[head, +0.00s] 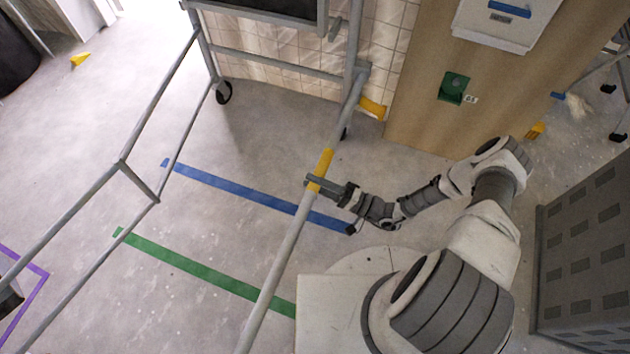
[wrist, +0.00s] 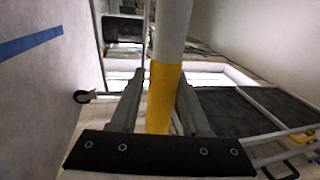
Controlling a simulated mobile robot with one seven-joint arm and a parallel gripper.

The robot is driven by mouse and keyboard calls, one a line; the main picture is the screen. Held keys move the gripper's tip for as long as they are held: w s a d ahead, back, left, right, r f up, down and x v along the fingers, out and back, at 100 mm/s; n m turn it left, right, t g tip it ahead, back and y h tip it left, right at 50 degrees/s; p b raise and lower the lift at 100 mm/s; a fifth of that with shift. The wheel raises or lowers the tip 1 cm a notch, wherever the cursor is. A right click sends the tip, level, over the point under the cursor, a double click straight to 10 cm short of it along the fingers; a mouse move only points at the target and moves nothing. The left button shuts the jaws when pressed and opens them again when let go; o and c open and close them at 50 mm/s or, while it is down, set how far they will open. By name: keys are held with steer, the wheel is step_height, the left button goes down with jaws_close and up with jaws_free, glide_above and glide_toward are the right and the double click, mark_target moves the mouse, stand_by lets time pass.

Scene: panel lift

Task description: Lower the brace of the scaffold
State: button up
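The brace is a long grey pole (head: 284,255) with a yellow band (head: 323,163). It slopes from the scaffold's frame at the top of the head view down to the bottom edge. My gripper (head: 316,185) is at the lower part of the yellow band, with a finger across the pole. In the wrist view the yellow band (wrist: 163,98) stands between the two fingers (wrist: 160,80) of my gripper. The fingers are spread around it. A narrow gap shows on the left, while the right fingertip overlaps the pole's edge. The gripper looks open.
The scaffold's other rails (head: 122,165) stand on the left, with a caster wheel (head: 223,92). A blue stripe (head: 240,192) and a green stripe (head: 200,268) mark the floor. A wooden panel (head: 420,110) is behind my arm, and a dark cabinet (head: 590,250) is at right.

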steer(key=o, duration=0.4)
steer(key=shift+d+f, duration=0.1)
steer(key=shift+f, duration=0.3)
steer(key=shift+r+p, duration=0.35)
steer(key=shift+r, duration=0.25)
steer(key=r+p, duration=0.1)
steer(key=r, duration=0.1)
steer(key=r+p, duration=0.1)
steer(key=r, duration=0.1)
steer(key=shift+d+p, duration=0.3)
steer(key=shift+d, duration=0.1)
steer(key=s+d+r+p, duration=0.2)
steer(key=d+r, duration=0.4)
steer(key=d, duration=0.4)
steer(key=shift+d+p, duration=0.35)
steer(key=shift+p, duration=0.2)
